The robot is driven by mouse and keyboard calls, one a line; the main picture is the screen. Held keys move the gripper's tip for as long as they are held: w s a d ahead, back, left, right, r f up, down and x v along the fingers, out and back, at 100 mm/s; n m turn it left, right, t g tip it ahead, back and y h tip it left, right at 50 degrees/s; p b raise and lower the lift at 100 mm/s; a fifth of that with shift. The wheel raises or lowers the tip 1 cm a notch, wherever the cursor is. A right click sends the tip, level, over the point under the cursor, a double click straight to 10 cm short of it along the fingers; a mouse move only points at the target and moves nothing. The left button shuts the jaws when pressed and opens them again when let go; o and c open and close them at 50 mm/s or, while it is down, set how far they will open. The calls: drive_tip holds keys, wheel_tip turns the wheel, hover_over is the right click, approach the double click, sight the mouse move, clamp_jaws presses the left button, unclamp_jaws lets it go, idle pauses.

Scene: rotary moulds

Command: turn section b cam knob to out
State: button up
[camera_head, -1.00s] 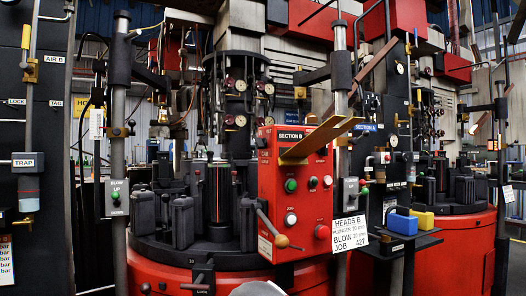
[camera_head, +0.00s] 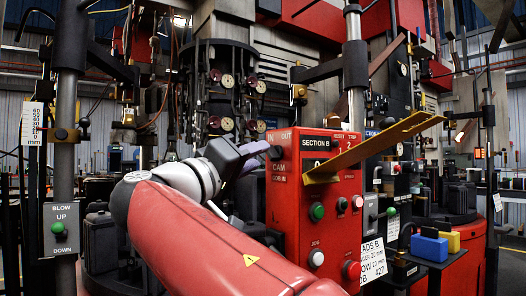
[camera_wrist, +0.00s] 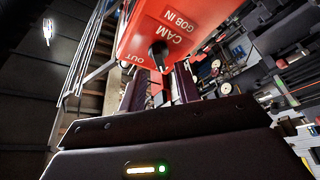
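The red SECTION B box (camera_head: 335,215) stands right of centre in the head view, with IN, OUT and CAM GOB IN lettering on its left part. The black cam knob (camera_wrist: 159,51) shows in the wrist view on the red face, beside the OUT label (camera_wrist: 135,57). Its exact setting is hard to read. My gripper (camera_wrist: 160,76) is open, its two dark fingers apart, with the knob ahead in line with the gap. In the head view my gripper (camera_head: 268,151) is at the box's upper left edge and hides the knob. Contact cannot be told.
A yellow-brown bar (camera_head: 375,148) juts out from the box front. Green, white and red buttons sit below it. A grey BLOW UP/DOWN box (camera_head: 61,228) is at left. Blue (camera_head: 429,247) and yellow blocks lie on a shelf at right. Dark moulds stand behind my arm.

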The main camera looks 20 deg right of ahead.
sight(273, 153)
drive_tip(key=shift+x, duration=1.65)
drive_tip(key=shift+c, duration=0.4)
clamp_jaws()
